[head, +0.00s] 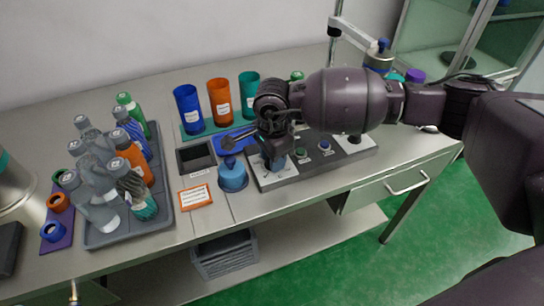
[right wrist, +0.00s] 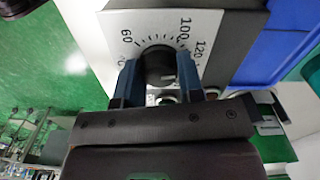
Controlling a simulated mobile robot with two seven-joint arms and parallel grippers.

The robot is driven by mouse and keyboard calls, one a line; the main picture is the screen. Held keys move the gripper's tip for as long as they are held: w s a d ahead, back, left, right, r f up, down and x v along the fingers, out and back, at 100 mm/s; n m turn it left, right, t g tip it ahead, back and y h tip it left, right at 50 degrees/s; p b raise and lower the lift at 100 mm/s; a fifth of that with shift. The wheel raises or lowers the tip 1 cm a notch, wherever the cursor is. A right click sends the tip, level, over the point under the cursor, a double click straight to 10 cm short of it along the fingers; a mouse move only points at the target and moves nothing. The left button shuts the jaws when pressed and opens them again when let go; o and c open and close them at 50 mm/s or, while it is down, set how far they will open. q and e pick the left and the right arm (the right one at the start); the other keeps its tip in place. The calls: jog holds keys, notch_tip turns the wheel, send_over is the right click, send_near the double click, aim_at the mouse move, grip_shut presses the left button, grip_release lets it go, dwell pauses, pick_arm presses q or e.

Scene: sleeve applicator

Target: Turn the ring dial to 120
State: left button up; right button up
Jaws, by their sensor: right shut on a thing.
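The ring dial (right wrist: 157,62) is a dark round knob on a white scale plate (right wrist: 205,27), where 60, 100 and 120 can be read. In the right wrist view my right gripper (right wrist: 158,80) has one blue finger on each side of the knob and is shut on it. Part of the scale is hidden behind the gripper, and I cannot tell which number the dial is set to. In the head view my right gripper (head: 274,161) reaches down to the left end of the grey control panel (head: 300,177), mostly covering the dial. My left gripper is not in view.
Blue, orange and teal cups (head: 219,104) stand behind. A grey tray (head: 160,205) holds several bottles at left.

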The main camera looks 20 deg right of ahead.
jog(key=shift+n, duration=0.8)
jog(key=o, duration=0.9)
notch_tip(320, 180, up, 10)
jog(key=shift+f+p, duration=0.15)
jog(key=shift+p, duration=0.4)
jog(key=shift+r, duration=0.6)
